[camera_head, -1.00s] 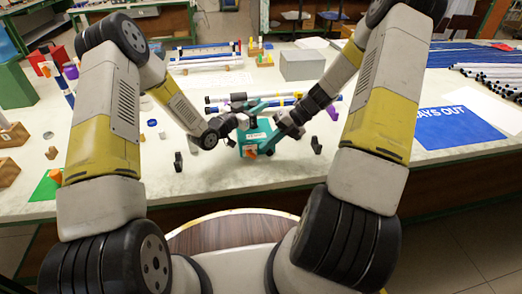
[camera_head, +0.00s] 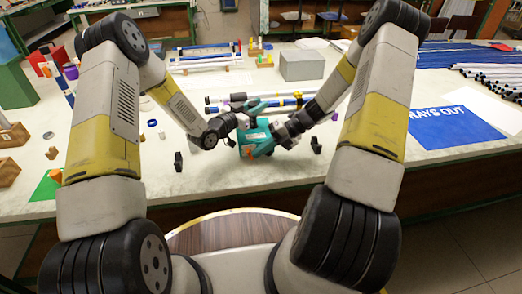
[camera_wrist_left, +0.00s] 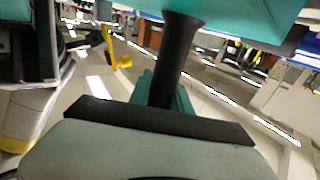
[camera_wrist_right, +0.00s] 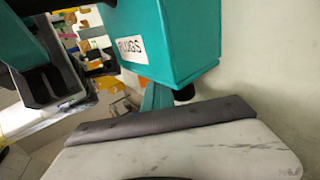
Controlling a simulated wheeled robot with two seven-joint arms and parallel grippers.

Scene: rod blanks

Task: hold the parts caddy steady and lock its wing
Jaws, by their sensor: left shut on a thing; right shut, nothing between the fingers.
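The teal parts caddy (camera_head: 256,138) stands tilted near the table's front edge, between my two grippers. My right gripper (camera_head: 280,132) is shut and empty, close to the caddy's right side. In the right wrist view a teal box face reads "PLUGS" (camera_wrist_right: 130,48). The wing's lock cannot be made out.
Rods (camera_head: 290,100) lie behind the caddy. Small black blocks (camera_head: 178,161) stand on the table on either side. A grey box (camera_head: 302,65) is at the back, and a blue mat (camera_head: 452,125) lies at right. The table front is mostly clear.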

